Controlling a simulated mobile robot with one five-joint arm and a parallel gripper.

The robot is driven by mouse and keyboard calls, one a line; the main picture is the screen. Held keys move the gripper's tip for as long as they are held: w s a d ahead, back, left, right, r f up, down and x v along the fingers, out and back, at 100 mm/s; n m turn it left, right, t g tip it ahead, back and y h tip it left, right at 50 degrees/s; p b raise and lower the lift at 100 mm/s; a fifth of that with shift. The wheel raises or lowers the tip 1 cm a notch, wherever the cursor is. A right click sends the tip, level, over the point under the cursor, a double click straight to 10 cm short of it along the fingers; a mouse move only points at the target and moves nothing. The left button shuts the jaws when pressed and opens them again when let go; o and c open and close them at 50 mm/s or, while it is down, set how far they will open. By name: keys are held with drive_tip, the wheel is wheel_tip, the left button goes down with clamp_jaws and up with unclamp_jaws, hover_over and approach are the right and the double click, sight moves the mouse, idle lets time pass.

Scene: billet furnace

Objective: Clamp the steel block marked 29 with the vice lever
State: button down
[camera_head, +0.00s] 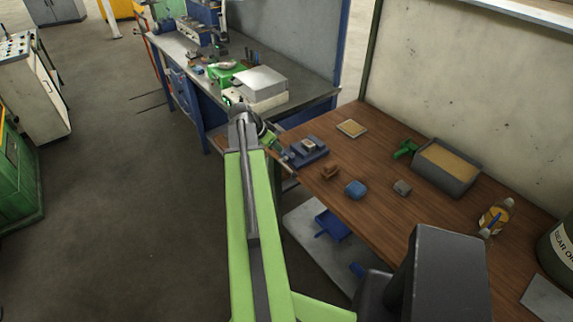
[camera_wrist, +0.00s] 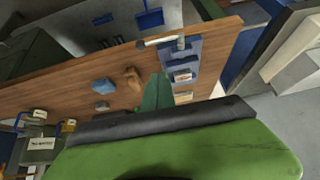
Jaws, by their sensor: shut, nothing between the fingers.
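A blue vice (camera_head: 305,153) stands at the near left edge of the wooden bench, and it also shows in the wrist view (camera_wrist: 184,50). A small pale block (camera_head: 309,144) sits in the vice; in the wrist view it is the pale piece (camera_wrist: 182,76) with a small mark. I cannot read a 29 on it. The vice lever is a light grey bar (camera_wrist: 160,41) at the vice's side. My green gripper (camera_head: 270,140) is beside the vice, shut and empty. Its fingers (camera_wrist: 158,92) are together in the wrist view, apart from the lever.
On the wooden bench (camera_head: 375,215) are a brown piece (camera_head: 330,172), a blue piece (camera_head: 356,188) and a grey block (camera_head: 402,187). A metal workbench (camera_head: 315,92) is behind.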

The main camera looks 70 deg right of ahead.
drive_tip(key=shift+s, duration=0.1)
drive_tip(key=b, duration=0.9)
hover_over(288, 169)
wheel_tip(288, 169, down, 8)
drive_tip(key=f, duration=0.1)
drive_tip(key=f+b, duration=0.3)
drive_tip(key=shift+a+f, duration=0.15)
drive_tip(key=shift+a, duration=0.2)
